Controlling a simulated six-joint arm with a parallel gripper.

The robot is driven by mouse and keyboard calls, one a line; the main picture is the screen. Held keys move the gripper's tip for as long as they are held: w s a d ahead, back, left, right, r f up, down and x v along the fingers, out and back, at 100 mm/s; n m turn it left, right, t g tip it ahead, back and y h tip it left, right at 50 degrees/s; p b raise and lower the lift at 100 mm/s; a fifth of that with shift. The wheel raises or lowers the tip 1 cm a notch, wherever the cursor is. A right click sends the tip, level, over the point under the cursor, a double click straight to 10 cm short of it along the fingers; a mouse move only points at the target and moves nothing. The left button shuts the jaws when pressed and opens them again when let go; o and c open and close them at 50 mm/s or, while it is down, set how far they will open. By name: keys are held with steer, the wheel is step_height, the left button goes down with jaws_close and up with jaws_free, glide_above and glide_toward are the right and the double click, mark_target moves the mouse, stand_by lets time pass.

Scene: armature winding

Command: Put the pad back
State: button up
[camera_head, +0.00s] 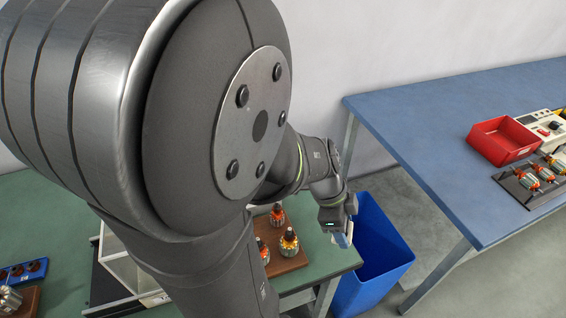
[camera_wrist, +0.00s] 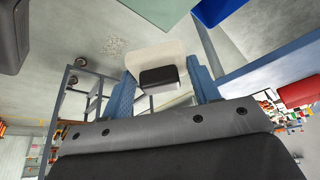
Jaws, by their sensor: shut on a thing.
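My gripper (camera_head: 342,238) is at the right end of the green table, above the near rim of the blue bin. In the wrist view my gripper (camera_wrist: 161,76) has its two blue fingers closed on the pad (camera_wrist: 148,59), a pale, flat piece with a black block on its near side. The pad is held between the fingertips, with open floor seen behind it.
The blue bin (camera_head: 384,262) stands between the green table (camera_head: 333,257) and the blue table (camera_head: 435,145). Several armatures stand on a brown board (camera_head: 290,262). The blue table bears a red bin (camera_head: 502,140) and a dark tray (camera_head: 517,188) of armatures. The blue table's left part is clear.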

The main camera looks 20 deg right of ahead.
steer(key=s+d+f+m, duration=0.1)
steer(key=s+m, duration=0.1)
steer(key=s, duration=0.2)
glide_above(322, 241)
steer(key=a, duration=0.1)
steer(key=shift+g, duration=0.3)
steer(key=f, duration=0.5)
steer(key=w+f, duration=0.1)
steer(key=f, duration=0.1)
steer(key=shift+f, duration=2.25)
steer(key=shift+f, duration=0.1)
steer(key=o, duration=1)
steer(key=shift+c, duration=0.2)
